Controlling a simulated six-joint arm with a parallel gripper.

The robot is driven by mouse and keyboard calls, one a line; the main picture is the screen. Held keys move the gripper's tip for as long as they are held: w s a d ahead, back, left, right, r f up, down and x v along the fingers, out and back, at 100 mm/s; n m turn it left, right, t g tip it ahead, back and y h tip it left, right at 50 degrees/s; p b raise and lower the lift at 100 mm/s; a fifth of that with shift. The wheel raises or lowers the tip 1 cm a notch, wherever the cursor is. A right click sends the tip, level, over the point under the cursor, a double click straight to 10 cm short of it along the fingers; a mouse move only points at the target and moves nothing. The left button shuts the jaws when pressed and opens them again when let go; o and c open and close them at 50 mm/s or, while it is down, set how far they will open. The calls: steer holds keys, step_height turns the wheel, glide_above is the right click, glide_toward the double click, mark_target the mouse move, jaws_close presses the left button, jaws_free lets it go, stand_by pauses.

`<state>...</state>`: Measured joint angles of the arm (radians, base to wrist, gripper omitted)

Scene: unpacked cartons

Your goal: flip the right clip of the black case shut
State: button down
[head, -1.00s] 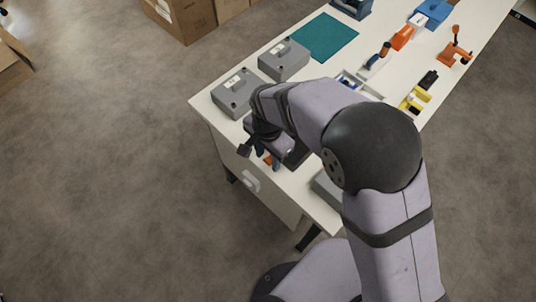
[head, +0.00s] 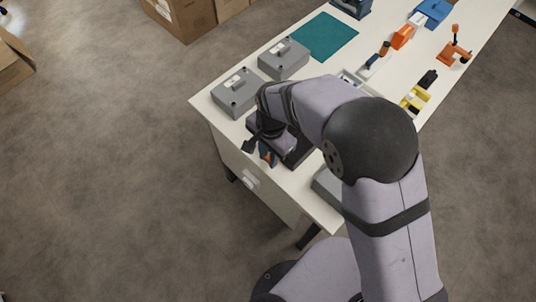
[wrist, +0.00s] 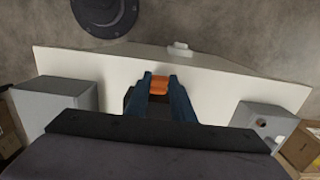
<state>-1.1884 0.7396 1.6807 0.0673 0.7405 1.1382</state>
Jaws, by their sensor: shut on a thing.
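The black case (head: 299,152) lies near the front edge of the white table, mostly hidden by my arm in the head view. In the wrist view only dark bits of it (wrist: 129,99) show beside and between my fingers. My gripper (wrist: 160,80) has blue fingers, and they are closed on an orange clip (wrist: 159,87) at the case's edge. My gripper (head: 268,158) also shows in the head view, by the table's front edge. The clip's angle and whether it is latched cannot be told.
Grey cases stand on the table: two at the far left (head: 236,93) (head: 284,59) and one nearer (head: 327,187), partly behind my arm. A teal mat (head: 322,37), a white tray (head: 350,79) and several orange, blue and yellow items lie farther back. The floor in front is clear.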

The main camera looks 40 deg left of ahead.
steer(key=shift+w+r+g+p, duration=0.4)
steer(key=shift+w+g, duration=0.2)
steer(key=shift+g, duration=0.3)
steer(key=w+g, duration=0.1)
steer(key=g, duration=0.1)
steer(key=shift+w+g, duration=0.3)
steer(key=g+b, duration=0.1)
steer(key=w+g+b, duration=0.1)
steer(key=shift+w+f+g, duration=0.1)
steer(key=shift+w+g, duration=0.2)
steer(key=shift+g, duration=0.1)
steer(key=w+g+b, duration=0.1)
steer(key=g+b, duration=0.1)
steer(key=b, duration=0.1)
steer(key=shift+w+r+b, duration=0.1)
steer(key=shift+r+b, duration=0.1)
steer(key=shift+b, duration=0.2)
steer(key=c, duration=1.5)
jaws_free()
steer(key=shift+r, duration=0.1)
step_height(320, 180, up, 10)
steer(key=shift+f+b, duration=0.1)
steer(key=shift+b, duration=0.85)
